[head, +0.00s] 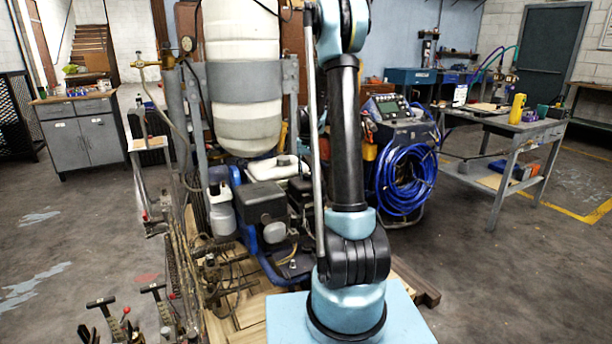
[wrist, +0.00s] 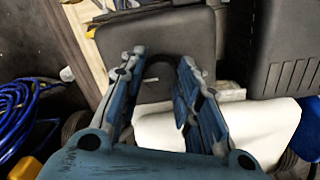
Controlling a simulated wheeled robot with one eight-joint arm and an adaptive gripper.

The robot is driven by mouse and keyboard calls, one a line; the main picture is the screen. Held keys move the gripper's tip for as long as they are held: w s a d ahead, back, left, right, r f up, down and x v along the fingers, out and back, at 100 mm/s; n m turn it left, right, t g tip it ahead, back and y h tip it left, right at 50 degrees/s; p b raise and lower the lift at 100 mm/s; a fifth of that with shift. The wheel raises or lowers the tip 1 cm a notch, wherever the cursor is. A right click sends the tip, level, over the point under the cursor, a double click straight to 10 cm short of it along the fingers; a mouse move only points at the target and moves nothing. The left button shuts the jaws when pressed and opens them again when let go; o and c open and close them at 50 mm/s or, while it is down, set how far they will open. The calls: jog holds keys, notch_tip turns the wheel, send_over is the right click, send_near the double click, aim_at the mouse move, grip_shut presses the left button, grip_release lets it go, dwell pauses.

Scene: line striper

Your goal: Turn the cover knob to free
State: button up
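In the wrist view my gripper (wrist: 161,62) points at a dark grey box-like cover (wrist: 190,32). Its two blue-grey fingers are spread apart. A dark rounded shape, which looks like the cover knob (wrist: 160,70), lies between the fingers against the cover; I cannot tell whether either finger touches it. Its lower part is hard to make out. In the head view a dark grey box (head: 262,203) on the striper, left of my arm, may be this cover. My gripper cannot be made out in the head view.
A ribbed black housing (wrist: 285,45) and a white container (wrist: 235,130) lie close to the gripper. Blue hose coils (head: 405,180) hang on a machine right of my arm. A grey workbench (head: 515,125) stands at right. Floor at right is open.

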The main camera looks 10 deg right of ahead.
jog(key=shift+o, duration=1.2)
notch_tip(320, 180, up, 12)
